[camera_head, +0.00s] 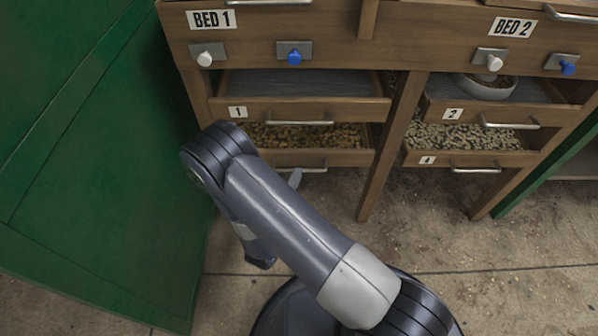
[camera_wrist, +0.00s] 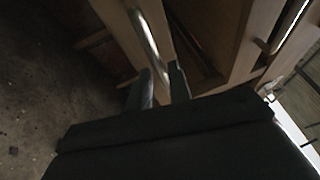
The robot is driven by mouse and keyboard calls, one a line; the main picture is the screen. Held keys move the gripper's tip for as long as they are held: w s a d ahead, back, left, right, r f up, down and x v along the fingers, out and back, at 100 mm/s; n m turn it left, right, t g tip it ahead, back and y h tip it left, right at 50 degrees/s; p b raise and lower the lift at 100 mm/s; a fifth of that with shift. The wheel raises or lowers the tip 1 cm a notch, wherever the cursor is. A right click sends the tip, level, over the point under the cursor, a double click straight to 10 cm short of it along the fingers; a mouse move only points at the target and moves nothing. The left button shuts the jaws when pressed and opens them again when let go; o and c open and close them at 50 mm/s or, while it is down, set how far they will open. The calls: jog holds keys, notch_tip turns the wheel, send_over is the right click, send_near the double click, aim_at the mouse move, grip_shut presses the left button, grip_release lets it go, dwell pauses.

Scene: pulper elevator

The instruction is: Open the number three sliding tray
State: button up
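The lower left tray (camera_head: 340,157) sits under the tray labelled 1 and holds brown beans. Its number label is hidden behind my arm; the lower right tray is labelled 4. Its metal handle (camera_head: 312,169) shows just right of my gripper, and a bar handle shows close up in the wrist view (camera_wrist: 150,42). My gripper (camera_wrist: 163,88) is open, with a gap between its two fingers. The handle's near end appears in line with that gap; I cannot tell whether it touches a finger. In the head view my gripper is mostly hidden, with one grey tip (camera_head: 295,178) showing.
Tray 1 (camera_head: 260,112) is above, with tray 2 (camera_head: 475,112) and tray 4 (camera_head: 430,158) to the right. Wooden legs (camera_head: 385,160) separate the bays. A green panel (camera_head: 110,170) stands close at left. Bare floor (camera_head: 440,240) lies in front.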

jog(key=shift+x, duration=1.45)
jog(key=shift+c, duration=0.5)
grip_shut()
